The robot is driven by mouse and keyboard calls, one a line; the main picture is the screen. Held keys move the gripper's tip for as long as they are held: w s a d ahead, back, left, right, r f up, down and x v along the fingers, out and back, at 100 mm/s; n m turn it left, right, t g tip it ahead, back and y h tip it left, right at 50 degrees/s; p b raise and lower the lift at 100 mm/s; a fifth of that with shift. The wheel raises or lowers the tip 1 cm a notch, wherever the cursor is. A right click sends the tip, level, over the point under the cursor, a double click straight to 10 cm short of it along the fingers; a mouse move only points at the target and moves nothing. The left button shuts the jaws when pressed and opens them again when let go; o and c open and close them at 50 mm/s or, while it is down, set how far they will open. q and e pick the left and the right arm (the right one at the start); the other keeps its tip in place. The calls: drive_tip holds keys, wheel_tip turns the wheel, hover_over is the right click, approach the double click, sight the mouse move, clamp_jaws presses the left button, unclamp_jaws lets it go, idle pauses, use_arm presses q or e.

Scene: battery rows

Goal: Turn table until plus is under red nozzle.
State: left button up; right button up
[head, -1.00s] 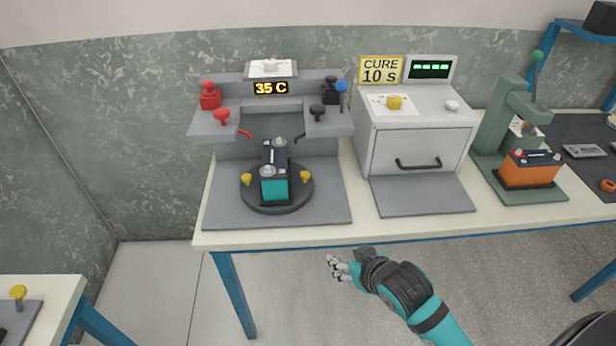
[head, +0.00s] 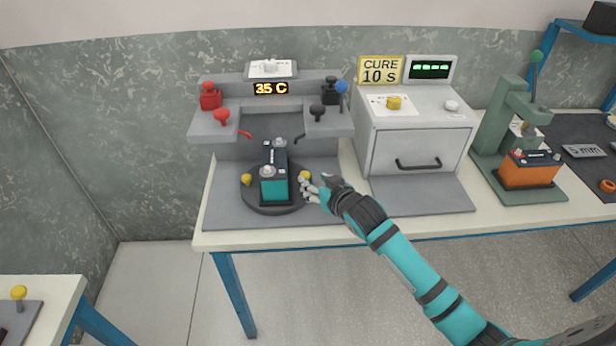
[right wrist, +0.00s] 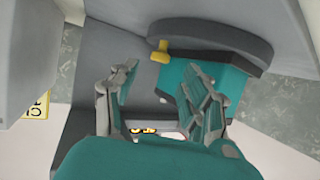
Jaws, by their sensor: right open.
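The dark round turntable (head: 258,203) sits on the grey base plate of the station. A black and teal battery (head: 273,190) stands upright on it, one terminal at the front and one at the back; I cannot read the plus mark. Yellow knobs stand on the left (head: 246,180) and right (head: 305,175) of the table. The red nozzle (head: 244,134) is above left, a black nozzle (head: 300,139) above right. My right gripper (head: 308,188) is open beside the right knob. In the right wrist view, the knob (right wrist: 160,51) shows beyond the open fingers (right wrist: 168,90). My left gripper is out of view.
The cure oven (head: 420,145) stands to the right, with a grey mat (head: 425,196) in front. A green press (head: 505,120) with an orange battery (head: 530,168) is farther right.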

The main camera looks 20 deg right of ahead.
sight(306, 177)
drive_tip(key=x, duration=0.5)
drive_tip(key=shift+f, duration=0.1)
clamp_jaws()
idle(0.3)
